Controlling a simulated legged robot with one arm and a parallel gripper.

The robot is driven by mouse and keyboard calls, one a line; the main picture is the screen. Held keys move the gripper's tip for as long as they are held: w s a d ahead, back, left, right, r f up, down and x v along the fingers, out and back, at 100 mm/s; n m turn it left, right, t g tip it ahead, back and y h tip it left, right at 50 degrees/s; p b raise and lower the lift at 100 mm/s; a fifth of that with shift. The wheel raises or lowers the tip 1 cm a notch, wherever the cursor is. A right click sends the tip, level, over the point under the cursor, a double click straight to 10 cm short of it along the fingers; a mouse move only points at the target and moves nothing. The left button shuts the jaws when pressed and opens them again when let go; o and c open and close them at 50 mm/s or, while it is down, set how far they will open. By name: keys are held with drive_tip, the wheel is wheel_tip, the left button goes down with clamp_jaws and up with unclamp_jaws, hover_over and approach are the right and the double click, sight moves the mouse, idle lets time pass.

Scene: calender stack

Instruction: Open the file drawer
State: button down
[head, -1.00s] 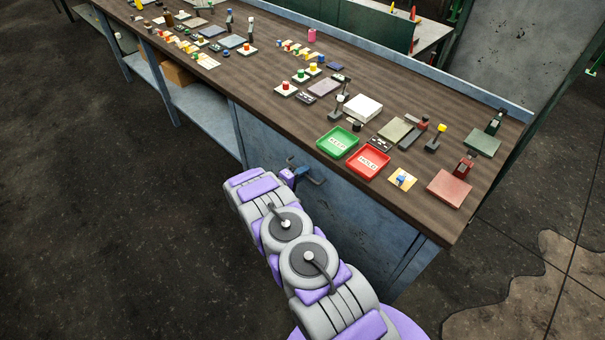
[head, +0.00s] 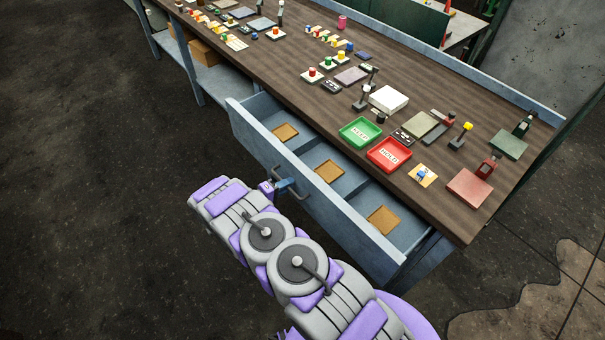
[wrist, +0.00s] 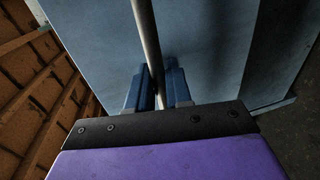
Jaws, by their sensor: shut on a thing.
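The file drawer (head: 345,218) is a blue-grey metal drawer under the workbench, pulled well out in the head view. Inside it are compartments, each with a tan square pad. Its bar handle (head: 318,192) is on the front face. My gripper (head: 288,186) is at the left end of this handle. In the wrist view the blue fingers of my gripper (wrist: 158,88) are on either side of the metal handle bar (wrist: 147,40), shut on it. The drawer front (wrist: 205,50) fills much of the wrist view.
The workbench top (head: 300,85) carries a green tray (head: 360,133), a red tray (head: 389,155), a white box (head: 388,99) and many small parts. Cardboard boxes (head: 204,52) sit on the lower shelf at left. The dark floor (head: 100,200) at left is clear.

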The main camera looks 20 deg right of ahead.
drive_tip(key=f+v, duration=0.2)
drive_tip(key=v, duration=0.9)
drive_tip(key=shift+a+f, duration=0.25)
drive_tip(key=shift+f, duration=0.05)
drive_tip(key=shift+s, duration=0.15)
drive_tip(key=c, duration=1.3)
unclamp_jaws()
drive_tip(key=shift+f, duration=0.1)
drive_tip(key=shift+o, duration=0.3)
drive_tip(key=p+v, duration=0.3)
drive_tip(key=v, duration=1.4)
drive_tip(key=shift+a, duration=0.25)
